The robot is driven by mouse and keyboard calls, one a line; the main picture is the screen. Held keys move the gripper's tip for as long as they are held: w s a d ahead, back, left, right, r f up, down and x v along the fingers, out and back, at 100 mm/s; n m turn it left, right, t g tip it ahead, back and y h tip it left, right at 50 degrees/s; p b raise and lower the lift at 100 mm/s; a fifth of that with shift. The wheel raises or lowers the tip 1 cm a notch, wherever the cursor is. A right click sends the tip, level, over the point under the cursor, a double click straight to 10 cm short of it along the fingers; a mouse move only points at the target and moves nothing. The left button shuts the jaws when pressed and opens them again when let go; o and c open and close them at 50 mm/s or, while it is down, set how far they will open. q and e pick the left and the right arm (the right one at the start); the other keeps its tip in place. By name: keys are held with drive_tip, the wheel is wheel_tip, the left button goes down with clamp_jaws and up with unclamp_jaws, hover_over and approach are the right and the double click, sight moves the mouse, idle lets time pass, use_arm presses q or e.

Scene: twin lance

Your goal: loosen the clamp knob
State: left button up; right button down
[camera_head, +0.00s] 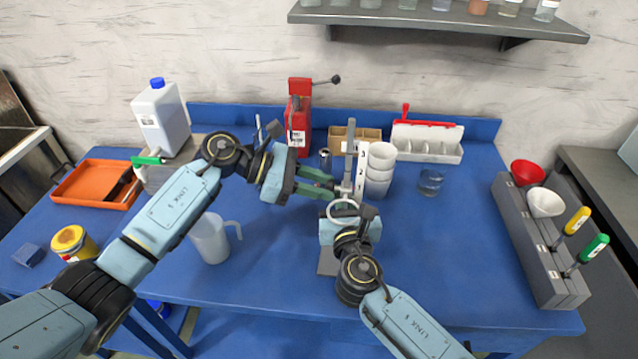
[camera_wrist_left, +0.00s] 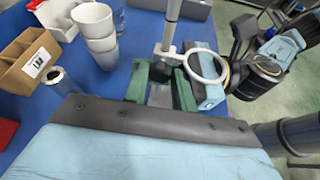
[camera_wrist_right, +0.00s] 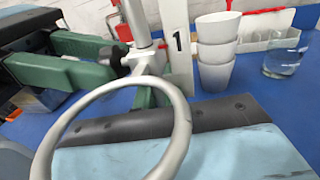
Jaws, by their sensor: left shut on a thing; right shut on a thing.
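A stand with an upright grey rod (camera_head: 350,150) and a grey base plate (camera_head: 327,262) stands mid-table. A pale ring (camera_head: 343,207) on a clamp juts from the rod toward me. In the right wrist view the clamp body (camera_wrist_right: 143,60) is on the rod, with a dark knob (camera_wrist_right: 112,58) at its left side. My left gripper (camera_head: 332,187) reaches in from the left, its green fingers shut at the knob. My right gripper (camera_wrist_right: 152,92) is shut at the stand below the clamp, partly behind the ring; its exact grip is hidden.
A white strip (camera_head: 361,170) with numbers stands beside the rod. Stacked white cups (camera_head: 380,170) and a glass beaker (camera_head: 431,181) are close on the right. A jug (camera_head: 210,238) stands left of the stand, a red device (camera_head: 299,125) behind.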

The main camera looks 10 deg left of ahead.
use_arm(q)
drive_tip(key=shift+w+f+n+g, duration=0.1)
drive_tip(key=shift+w+n+g, duration=0.05)
drive_tip(key=shift+n+g, duration=1.2)
drive_tip(key=shift+w+n+g, duration=0.2)
drive_tip(key=shift+n+g, duration=0.7)
drive_tip(key=shift+n, duration=0.9)
drive_tip(key=shift+w+f+n+g, duration=0.1)
drive_tip(key=shift+w+n+g, duration=0.05)
drive_tip(key=shift+n+g, duration=1.2)
drive_tip(key=shift+n+h, duration=0.3)
drive_tip(key=o, duration=0.7)
drive_tip(key=shift+r, duration=0.1)
